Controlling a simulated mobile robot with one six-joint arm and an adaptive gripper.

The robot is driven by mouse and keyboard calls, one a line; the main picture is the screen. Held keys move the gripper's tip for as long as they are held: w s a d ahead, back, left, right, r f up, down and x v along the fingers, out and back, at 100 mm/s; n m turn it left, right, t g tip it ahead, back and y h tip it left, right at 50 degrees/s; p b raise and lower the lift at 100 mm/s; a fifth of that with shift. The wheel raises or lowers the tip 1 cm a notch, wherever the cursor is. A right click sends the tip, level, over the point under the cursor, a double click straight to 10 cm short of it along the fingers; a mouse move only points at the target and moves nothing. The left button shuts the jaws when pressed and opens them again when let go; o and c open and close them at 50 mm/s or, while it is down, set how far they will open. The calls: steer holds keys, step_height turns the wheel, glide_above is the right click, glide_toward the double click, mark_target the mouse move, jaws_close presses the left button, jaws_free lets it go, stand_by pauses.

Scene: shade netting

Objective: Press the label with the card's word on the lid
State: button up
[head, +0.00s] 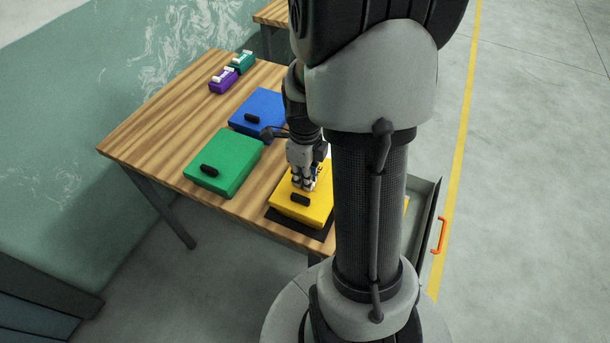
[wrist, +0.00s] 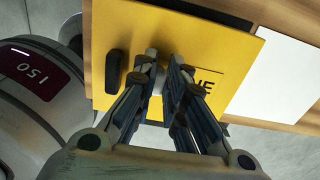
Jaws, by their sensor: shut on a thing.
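A yellow box (head: 289,207) with a flat lid and a black handle (head: 300,199) sits on a dark mat at the table's near right. The lid (wrist: 215,45) and handle (wrist: 113,72) fill the middle of the wrist view. My gripper (head: 305,186) is down at the lid beside the handle. In the wrist view my gripper (wrist: 164,68) is shut on a small piece, apparently the label (wrist: 208,76). The label is yellow with black letters; only "NE" shows, and a finger hides the rest. I cannot tell whether it lies flat against the lid.
A green box (head: 225,158) and a blue box (head: 258,108), each with a black handle, stand to the left and behind. Purple (head: 222,82) and teal (head: 241,62) blocks stand at the far edge. A blank white sheet (wrist: 275,80) lies beside the lid. An orange-handled drawer (head: 438,235) is right.

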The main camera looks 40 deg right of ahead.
steer(key=o, duration=0.8)
steer(key=shift+r, duration=0.1)
step_height(320, 180, up, 12)
stand_by(0.3)
steer(key=s+a+r+n+t, duration=0.1)
steer(key=s+a+r+n, duration=0.1)
steer(key=a+n, duration=0.4)
steer(key=s+a+r+n+t, duration=0.2)
steer(key=a+n, duration=0.4)
steer(key=n, duration=0.9)
steer(key=s+a+r+n+t, duration=0.1)
steer(key=s+a+r+n, duration=0.2)
steer(key=n, duration=0.7)
steer(key=s+a, duration=0.2)
steer(key=a, duration=0.1)
steer(key=shift+s+a+r+t, duration=0.3)
steer(key=shift+s+a, duration=0.05)
